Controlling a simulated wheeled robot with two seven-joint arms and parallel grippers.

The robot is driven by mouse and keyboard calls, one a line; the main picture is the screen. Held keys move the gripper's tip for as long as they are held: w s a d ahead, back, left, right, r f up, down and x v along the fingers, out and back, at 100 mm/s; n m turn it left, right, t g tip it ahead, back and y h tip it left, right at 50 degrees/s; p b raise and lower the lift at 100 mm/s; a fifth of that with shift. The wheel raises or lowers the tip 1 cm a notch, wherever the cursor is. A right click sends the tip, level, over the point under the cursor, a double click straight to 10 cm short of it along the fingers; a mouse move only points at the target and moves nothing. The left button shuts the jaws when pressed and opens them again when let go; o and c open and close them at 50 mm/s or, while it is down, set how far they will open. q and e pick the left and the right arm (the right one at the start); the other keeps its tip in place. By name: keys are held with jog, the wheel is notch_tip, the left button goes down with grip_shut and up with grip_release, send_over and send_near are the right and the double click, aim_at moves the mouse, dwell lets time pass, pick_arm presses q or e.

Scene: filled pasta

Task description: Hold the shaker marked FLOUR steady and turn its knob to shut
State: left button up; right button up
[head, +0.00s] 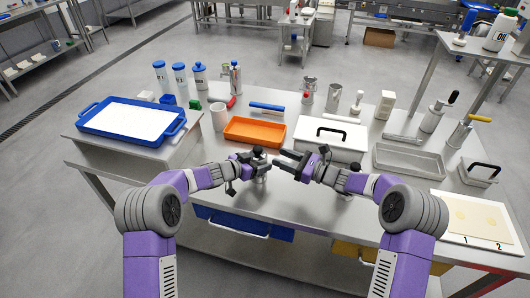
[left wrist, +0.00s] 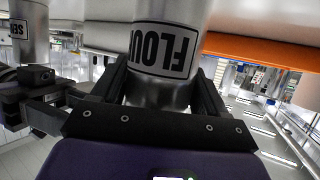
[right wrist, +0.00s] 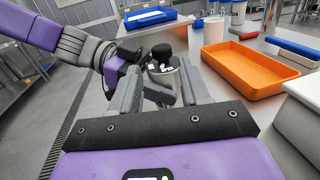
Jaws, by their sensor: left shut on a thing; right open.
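The metal shaker marked FLOUR (left wrist: 165,50) stands between the fingers of my left gripper (left wrist: 160,92), its label upside down in the left wrist view. My left gripper (head: 254,166) is shut on the shaker's body, near the middle front of the table in the head view. The shaker's black knob (right wrist: 161,52) is on top in the right wrist view. My right gripper (right wrist: 160,88) is open. In the head view my right gripper (head: 284,160) is just right of the shaker, its fingers pointing at it. I cannot tell whether they touch it. The knob's setting is too small to read.
An orange tray (head: 254,141) and a white lidded box (head: 330,153) lie behind the grippers. Another labelled metal cylinder (left wrist: 28,45) shows in the left wrist view. A blue tray (head: 90,133) is at left. Bottles and cups stand farther back.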

aim_at(264, 157)
jog(key=shift+g, duration=0.4)
jog(key=x, duration=0.7)
jog(key=shift+w+f, duration=0.25)
jog(key=shift+w, duration=0.05)
jog(key=c, duration=0.8)
